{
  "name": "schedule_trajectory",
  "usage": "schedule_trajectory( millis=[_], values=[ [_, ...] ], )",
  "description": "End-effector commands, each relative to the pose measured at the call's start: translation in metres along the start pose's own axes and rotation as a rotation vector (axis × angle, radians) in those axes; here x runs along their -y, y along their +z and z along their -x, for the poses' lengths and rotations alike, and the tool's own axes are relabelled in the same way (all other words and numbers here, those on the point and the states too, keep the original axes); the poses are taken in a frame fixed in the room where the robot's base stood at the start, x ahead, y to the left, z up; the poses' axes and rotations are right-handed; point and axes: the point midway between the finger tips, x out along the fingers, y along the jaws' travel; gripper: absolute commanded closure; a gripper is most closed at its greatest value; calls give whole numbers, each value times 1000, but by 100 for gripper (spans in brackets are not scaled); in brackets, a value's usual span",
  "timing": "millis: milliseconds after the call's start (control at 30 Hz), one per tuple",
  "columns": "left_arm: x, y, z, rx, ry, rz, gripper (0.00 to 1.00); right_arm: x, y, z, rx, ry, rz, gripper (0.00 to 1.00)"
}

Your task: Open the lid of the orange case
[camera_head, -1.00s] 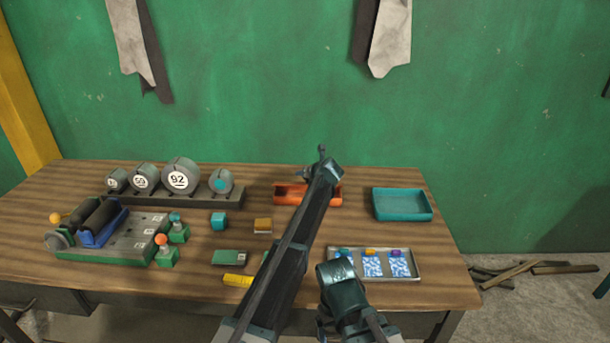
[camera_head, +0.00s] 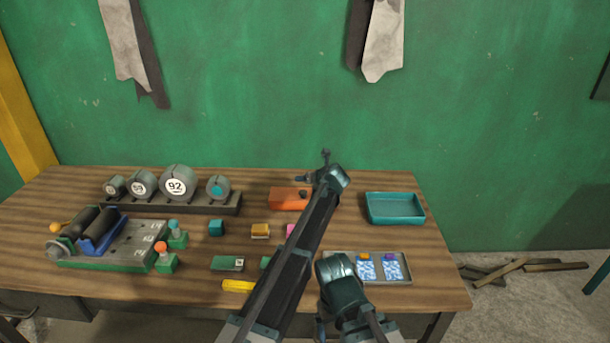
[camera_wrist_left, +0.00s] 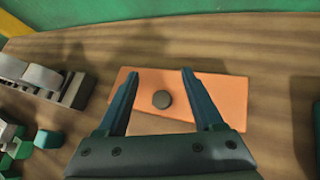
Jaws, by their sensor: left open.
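The orange case (camera_head: 284,201) sits toward the back of the table, partly hidden by my left arm in the head view. Its flat orange top (camera_wrist_left: 223,95) fills the middle of the left wrist view, with a dark round knob (camera_wrist_left: 162,99) on it. My left gripper (camera_wrist_left: 160,73) is open and empty. Its two fingers lie either side of the knob in that view, apart from it. I cannot tell how far above the top the fingertips are. The lid looks shut. My right gripper cannot be made out; only part of that arm shows.
A teal tray (camera_head: 394,220) stands right of the case. A rack with round grey weights (camera_head: 178,183) is at the left. Small blocks, among them a teal one (camera_head: 216,228), lie in front. A metal tray with blue-patterned cards (camera_head: 408,275) is at the right front.

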Motion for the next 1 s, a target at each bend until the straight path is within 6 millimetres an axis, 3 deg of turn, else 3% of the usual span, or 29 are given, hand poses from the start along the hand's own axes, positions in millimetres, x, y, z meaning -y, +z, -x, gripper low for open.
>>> schedule_trajectory(
  millis=[33,100,300,733,867,1000],
  values=[
    [-5,4,16,0,1,0,32,-1,1,13,0,0,0,13],
    [-8,5,30,-1,4,2,32,-2,1,21,0,0,0,13],
    [-12,4,53,-2,9,6,32,-3,2,35,0,0,0,13],
    [-17,-1,56,-12,14,35,32,-3,2,34,0,0,0,13],
    [-49,-26,61,-75,35,236,32,-3,2,34,0,0,0,13],
    [-103,-77,75,-201,106,654,32,-3,2,34,0,0,0,13]
  ],
)
